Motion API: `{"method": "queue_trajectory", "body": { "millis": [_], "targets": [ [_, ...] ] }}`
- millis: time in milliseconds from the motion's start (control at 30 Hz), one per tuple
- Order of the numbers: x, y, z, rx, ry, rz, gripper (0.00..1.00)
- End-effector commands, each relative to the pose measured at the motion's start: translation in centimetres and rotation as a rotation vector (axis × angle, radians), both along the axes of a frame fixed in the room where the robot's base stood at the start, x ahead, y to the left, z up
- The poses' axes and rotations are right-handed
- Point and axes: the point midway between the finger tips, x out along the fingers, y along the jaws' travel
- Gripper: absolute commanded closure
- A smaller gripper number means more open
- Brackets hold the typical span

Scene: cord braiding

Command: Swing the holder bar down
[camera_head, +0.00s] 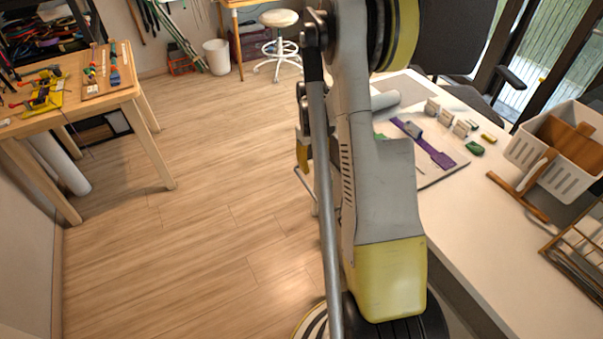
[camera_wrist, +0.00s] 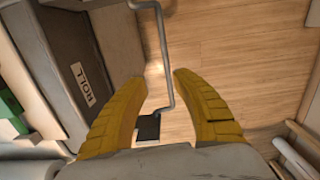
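In the wrist view, a thin grey bent bar (camera_wrist: 164,60), which looks like the holder bar, bends near the top and runs down between my two yellow fingers. Its lower end reaches a small black block (camera_wrist: 148,128). My gripper (camera_wrist: 158,80) is open, with a finger on each side of the bar in the picture. Neither finger visibly touches it, and I cannot tell the depth between them. In the head view a thin bent bar (camera_head: 304,184) shows just left of my arm, beside a yellow finger; my arm hides most of that area.
A dark box (camera_wrist: 50,60) with a "ROLL" label stands left in the wrist view. The white table (camera_head: 465,215) at right holds a purple strip (camera_head: 425,145) and a white basket (camera_head: 556,165). A wooden workbench (camera_head: 128,92) stands at left. The wood floor between is clear.

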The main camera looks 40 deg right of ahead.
Motion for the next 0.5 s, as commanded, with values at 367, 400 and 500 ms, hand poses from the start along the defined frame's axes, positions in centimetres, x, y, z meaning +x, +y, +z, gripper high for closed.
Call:
{"method": "queue_trajectory", "body": {
  "millis": [367, 400, 500],
  "targets": [
    [-0.4, 0.5, -2.2, 0.078, -0.081, -0.018, 0.67],
    [-0.4, 0.6, -3.1, 0.078, -0.080, -0.018, 0.67],
    [-0.4, 0.8, -5.2, 0.077, -0.080, -0.017, 0.67]
  ]
}}
